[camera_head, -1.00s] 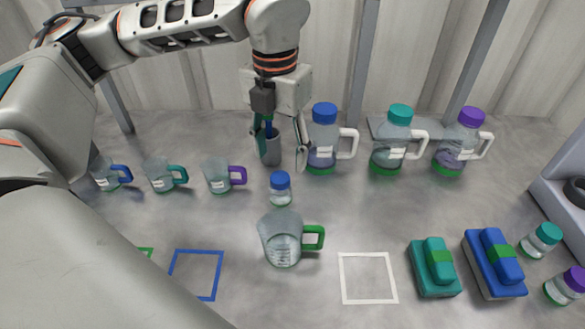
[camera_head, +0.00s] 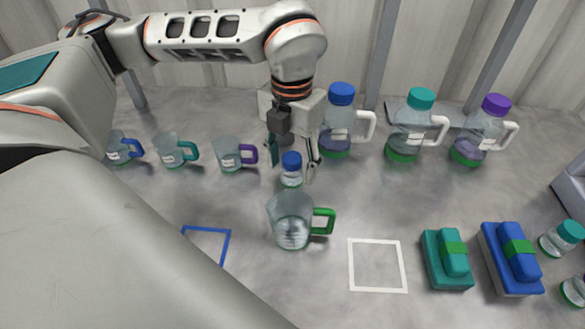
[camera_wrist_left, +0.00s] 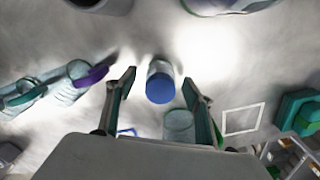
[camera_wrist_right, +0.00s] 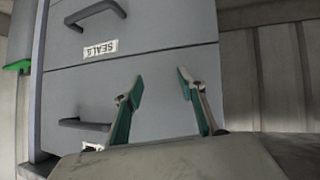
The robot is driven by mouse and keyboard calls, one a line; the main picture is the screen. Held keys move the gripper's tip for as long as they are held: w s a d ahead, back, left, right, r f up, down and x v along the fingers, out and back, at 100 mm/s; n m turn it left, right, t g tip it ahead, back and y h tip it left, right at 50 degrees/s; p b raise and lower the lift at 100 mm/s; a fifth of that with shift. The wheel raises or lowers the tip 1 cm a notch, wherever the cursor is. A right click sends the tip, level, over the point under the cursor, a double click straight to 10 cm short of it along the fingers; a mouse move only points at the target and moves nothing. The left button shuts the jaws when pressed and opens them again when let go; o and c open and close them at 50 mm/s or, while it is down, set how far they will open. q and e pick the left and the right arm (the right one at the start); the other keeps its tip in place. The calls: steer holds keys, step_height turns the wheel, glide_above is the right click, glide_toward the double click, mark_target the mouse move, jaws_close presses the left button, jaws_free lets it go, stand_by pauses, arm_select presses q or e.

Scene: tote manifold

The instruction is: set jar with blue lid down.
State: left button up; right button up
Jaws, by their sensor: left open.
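The small clear jar with a blue lid (camera_head: 291,170) stands upright on the grey table, behind the pitcher with a green handle. My left gripper (camera_head: 293,168) points down at the jar, its two fingers apart on either side of it. In the left wrist view the blue lid (camera_wrist_left: 160,90) shows between the open fingertips (camera_wrist_left: 160,85), with a gap on both sides. I cannot tell the exact height of the fingertips against the jar. My right gripper (camera_wrist_right: 158,85) is open and empty in the right wrist view and is outside the head view.
The pitcher with a green handle (camera_head: 291,222) stands close in front. Three mugs (camera_head: 173,151) are to the left. Large lidded bottles (camera_head: 405,133) stand behind right. A white square outline (camera_head: 377,266) is empty. A drawer cabinet (camera_wrist_right: 150,90) faces my right gripper.

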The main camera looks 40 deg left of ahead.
arm_select(q)
steer(key=shift+r, duration=0.1)
steer(key=c, duration=1.3)
